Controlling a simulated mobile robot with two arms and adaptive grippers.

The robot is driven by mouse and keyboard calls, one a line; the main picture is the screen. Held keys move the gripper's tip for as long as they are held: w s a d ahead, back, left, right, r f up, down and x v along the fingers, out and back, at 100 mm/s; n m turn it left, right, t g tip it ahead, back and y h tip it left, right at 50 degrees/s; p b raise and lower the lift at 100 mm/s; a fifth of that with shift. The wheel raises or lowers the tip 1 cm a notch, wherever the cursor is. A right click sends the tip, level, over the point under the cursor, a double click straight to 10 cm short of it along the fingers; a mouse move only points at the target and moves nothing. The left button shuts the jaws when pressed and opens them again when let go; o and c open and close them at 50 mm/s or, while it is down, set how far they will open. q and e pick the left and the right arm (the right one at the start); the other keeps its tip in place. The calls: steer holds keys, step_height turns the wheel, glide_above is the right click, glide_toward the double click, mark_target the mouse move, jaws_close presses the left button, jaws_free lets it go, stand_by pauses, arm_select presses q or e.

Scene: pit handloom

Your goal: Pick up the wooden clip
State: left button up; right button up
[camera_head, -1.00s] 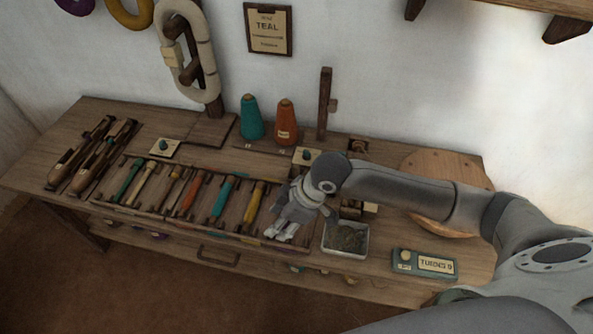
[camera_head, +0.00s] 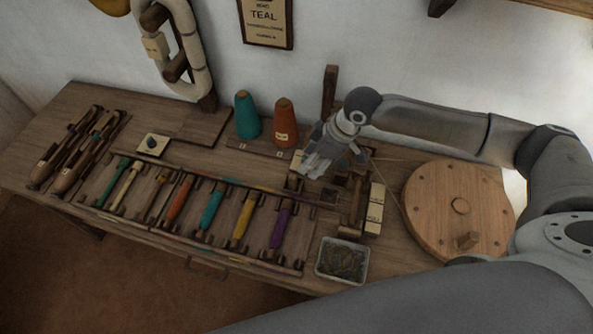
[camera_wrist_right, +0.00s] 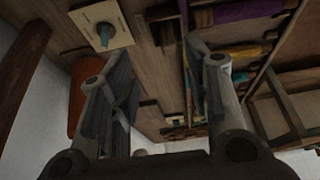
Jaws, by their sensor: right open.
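I cannot pick out the wooden clip for sure in either view. My right gripper (camera_head: 325,162) is open and empty above the back of the bench, in front of the orange cone (camera_head: 284,122). It hides part of the bench beneath it. In the right wrist view the two fingers (camera_wrist_right: 160,95) are spread apart, with bare wood and small dark wooden parts between and below them. A cream plate with a teal peg (camera_wrist_right: 103,27) lies to the left of the fingers there. My left gripper is not in view.
A rack of coloured bobbins (camera_head: 190,239) fills the bench front. A metal tray (camera_head: 342,261), a wooden winder (camera_head: 357,205) and a round wooden wheel (camera_head: 458,209) are to the right. A teal cone (camera_head: 247,116) and a wooden post (camera_head: 329,91) stand at the back.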

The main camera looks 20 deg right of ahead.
mark_target(295, 177)
steer(key=x, duration=0.3)
steer(key=a+x, duration=0.1)
steer(key=x, duration=0.5)
steer(key=shift+s+a+r, duration=0.1)
steer(key=shift+s+a, duration=0.1)
steer(key=shift+s, duration=0.05)
steer(key=shift+w+f, duration=0.1)
steer(key=shift+f, duration=0.2)
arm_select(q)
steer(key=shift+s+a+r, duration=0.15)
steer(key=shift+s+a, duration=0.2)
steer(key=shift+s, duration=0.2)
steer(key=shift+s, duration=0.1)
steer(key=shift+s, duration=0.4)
arm_select(e)
steer(key=c, duration=0.9)
